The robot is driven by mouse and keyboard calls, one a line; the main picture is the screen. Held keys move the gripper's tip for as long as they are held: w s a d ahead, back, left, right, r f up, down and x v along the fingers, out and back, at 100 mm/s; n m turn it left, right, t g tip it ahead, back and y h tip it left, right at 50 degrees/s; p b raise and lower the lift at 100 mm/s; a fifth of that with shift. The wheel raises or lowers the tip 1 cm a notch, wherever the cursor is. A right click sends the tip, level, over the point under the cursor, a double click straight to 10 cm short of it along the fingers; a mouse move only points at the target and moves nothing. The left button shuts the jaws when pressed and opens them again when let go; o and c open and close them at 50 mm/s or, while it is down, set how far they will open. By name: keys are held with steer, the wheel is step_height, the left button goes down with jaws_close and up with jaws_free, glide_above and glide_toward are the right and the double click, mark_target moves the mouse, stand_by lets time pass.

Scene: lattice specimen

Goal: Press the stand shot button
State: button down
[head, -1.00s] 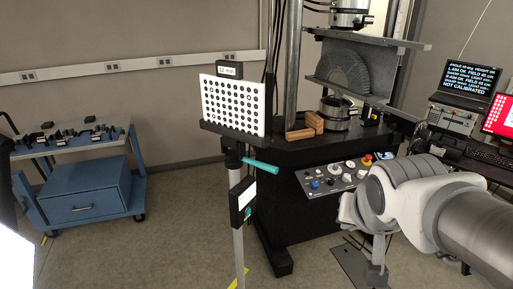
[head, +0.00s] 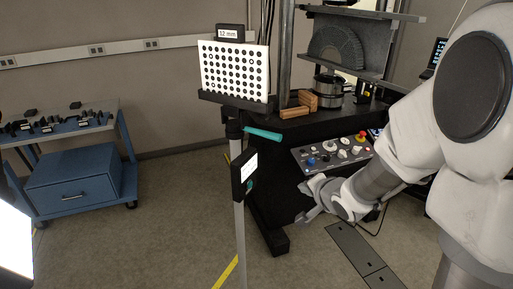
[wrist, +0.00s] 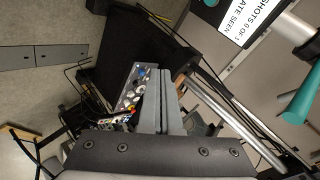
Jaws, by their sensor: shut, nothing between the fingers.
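The stand (head: 239,215) is a grey pole carrying a small black box (head: 244,172) with a white screen. A small green button (head: 250,185) shows below the screen. My gripper (head: 303,216) is right of the pole and below the box, apart from both. In the wrist view its fingers (wrist: 160,72) are together and empty.
A teal handle (head: 263,134) sticks out right under the dotted plate (head: 234,72). Behind my gripper stands a black machine with a control panel (head: 332,154) of knobs and a red button. A blue-drawer cart (head: 75,185) is at the left. Floor left of the pole is free.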

mark_target(250, 184)
steer(key=a+f+m+y, duration=0.1)
steer(key=a+f+y, duration=0.1)
steer(key=f, duration=0.3)
steer(key=shift+w+a+m+y+b, duration=0.3)
steer(key=shift+a+b, duration=0.1)
steer(key=shift+a, duration=0.35)
steer(key=w+a+b, duration=0.2)
steer(key=w+a, duration=0.2)
steer(key=a, duration=0.3)
steer(key=shift+a+b, duration=0.35)
steer(key=shift+a, duration=0.05)
steer(key=shift+w+a, duration=0.1)
steer(key=shift+w, duration=0.05)
stand_by(1.3)
steer(key=shift+w+a, duration=0.15)
steer(key=shift+a, duration=0.1)
